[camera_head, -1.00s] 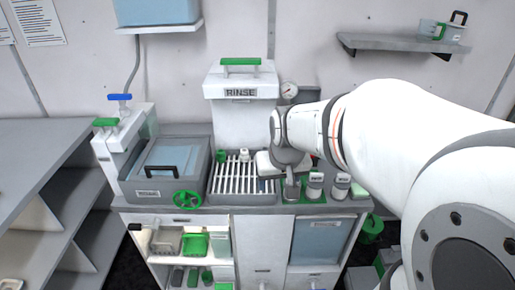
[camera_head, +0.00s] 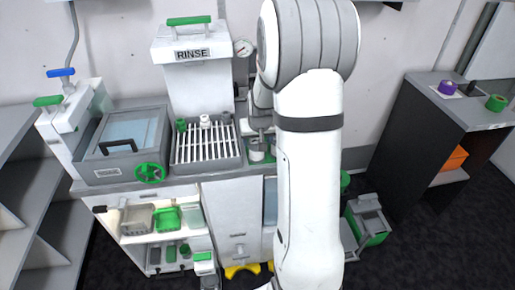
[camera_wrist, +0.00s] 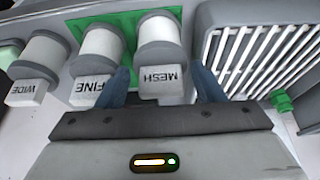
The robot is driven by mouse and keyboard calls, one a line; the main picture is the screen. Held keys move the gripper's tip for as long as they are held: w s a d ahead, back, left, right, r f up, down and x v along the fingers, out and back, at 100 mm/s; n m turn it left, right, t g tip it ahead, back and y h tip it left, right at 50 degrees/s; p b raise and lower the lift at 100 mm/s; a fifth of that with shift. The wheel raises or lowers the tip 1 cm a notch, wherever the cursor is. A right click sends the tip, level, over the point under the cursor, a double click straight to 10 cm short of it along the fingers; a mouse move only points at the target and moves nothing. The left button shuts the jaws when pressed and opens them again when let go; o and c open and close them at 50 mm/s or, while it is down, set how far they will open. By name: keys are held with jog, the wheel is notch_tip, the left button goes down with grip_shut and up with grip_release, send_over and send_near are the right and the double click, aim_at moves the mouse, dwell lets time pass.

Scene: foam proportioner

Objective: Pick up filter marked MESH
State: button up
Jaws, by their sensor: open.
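The filter marked MESH (camera_wrist: 161,50) is a white cylinder with grey ends and a label tab. It stands on a green mat (camera_wrist: 103,22) in the wrist view. My gripper (camera_wrist: 161,88) is open, with one blue-grey finger on each side of the MESH tab. No clear contact shows. The FINE filter (camera_wrist: 98,52) stands just left of the left finger, very close to it. The WIDE filter (camera_wrist: 42,58) is further left. In the head view my arm hides most of the filters, and the gripper's fingers cannot be made out.
The slatted drain rack (camera_wrist: 262,55) lies right of the MESH filter; it also shows in the head view (camera_head: 206,146), below the RINSE unit (camera_head: 193,60). A lidded basin (camera_head: 124,145) with a green wheel (camera_head: 149,172) is at left. A dark cabinet (camera_head: 418,140) stands at right.

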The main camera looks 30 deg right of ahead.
jog(key=shift+x, duration=1.5)
jog(key=c, duration=0.7)
jog(key=shift+o, duration=0.2)
jog(key=shift+r, duration=0.1)
